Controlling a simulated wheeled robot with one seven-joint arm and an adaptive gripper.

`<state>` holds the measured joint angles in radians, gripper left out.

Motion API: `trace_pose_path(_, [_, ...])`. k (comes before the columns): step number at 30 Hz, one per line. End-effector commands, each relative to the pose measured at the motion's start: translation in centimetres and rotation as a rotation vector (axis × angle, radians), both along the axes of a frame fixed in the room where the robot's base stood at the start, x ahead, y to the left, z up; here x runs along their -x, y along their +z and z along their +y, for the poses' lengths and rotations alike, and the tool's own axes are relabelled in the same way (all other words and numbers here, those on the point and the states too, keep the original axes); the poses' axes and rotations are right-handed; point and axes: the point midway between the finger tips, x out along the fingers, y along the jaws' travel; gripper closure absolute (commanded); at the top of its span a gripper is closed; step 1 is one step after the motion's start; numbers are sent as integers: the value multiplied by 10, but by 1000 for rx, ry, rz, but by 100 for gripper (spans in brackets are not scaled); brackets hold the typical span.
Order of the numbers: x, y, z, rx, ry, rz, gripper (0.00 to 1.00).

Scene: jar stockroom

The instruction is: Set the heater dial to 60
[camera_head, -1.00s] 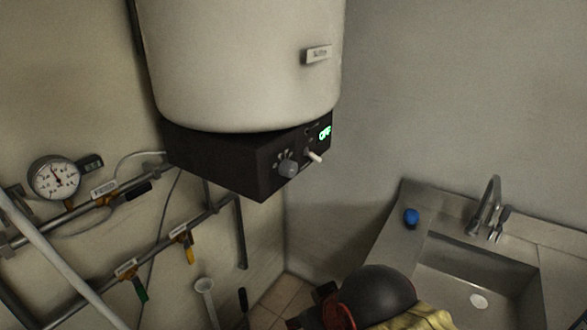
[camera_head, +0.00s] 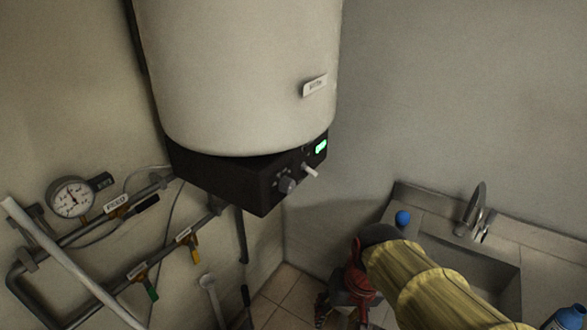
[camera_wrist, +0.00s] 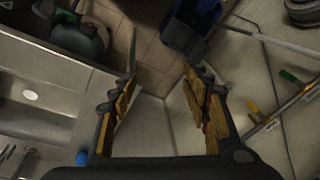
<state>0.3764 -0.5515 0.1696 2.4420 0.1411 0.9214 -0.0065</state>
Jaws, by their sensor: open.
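The heater is a large white tank (camera_head: 235,70) on the wall, with a black control box (camera_head: 225,178) under it. The dial (camera_head: 287,185) is a small grey knob on the box's front. A pale lever (camera_head: 310,170) and a lit green display (camera_head: 321,146) sit to its right; the display is too small to read. My gripper (camera_head: 335,308) is low, below and right of the box, apart from the dial. In the wrist view my gripper (camera_wrist: 158,95) is open and empty, its fingers wide apart. The dial does not show in the wrist view.
A steel sink (camera_head: 470,262) with a faucet (camera_head: 474,208) and a blue knob (camera_head: 403,218) is at the right. Pipes with a round gauge (camera_head: 71,197) and tagged valves run along the left wall. A dark blue bin (camera_wrist: 190,27) stands on the tiled floor.

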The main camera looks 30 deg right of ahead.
Motion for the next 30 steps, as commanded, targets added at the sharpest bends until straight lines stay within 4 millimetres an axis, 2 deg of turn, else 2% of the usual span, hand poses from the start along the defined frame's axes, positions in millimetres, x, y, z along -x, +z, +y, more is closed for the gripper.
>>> trace_pose_path(1, [3, 7, -1, -57, -55, 40, 52])
trace_pose_path(8, [-1, 14, 14, -394, -269, 143, 52])
trace_pose_path(11, [-13, 26, 23, -574, -353, 144, 52])
trace_pose_path(17, [-60, 59, 25, -925, -484, 17, 52])
trace_pose_path(20, [-89, 78, 15, -1065, -526, -108, 52])
trace_pose_path(24, [-129, 102, -9, -1201, -548, -335, 52])
trace_pose_path(26, [-146, 111, -19, -1231, -534, -447, 52])
trace_pose_path(30, [-176, 149, -48, -1229, -467, -720, 52])
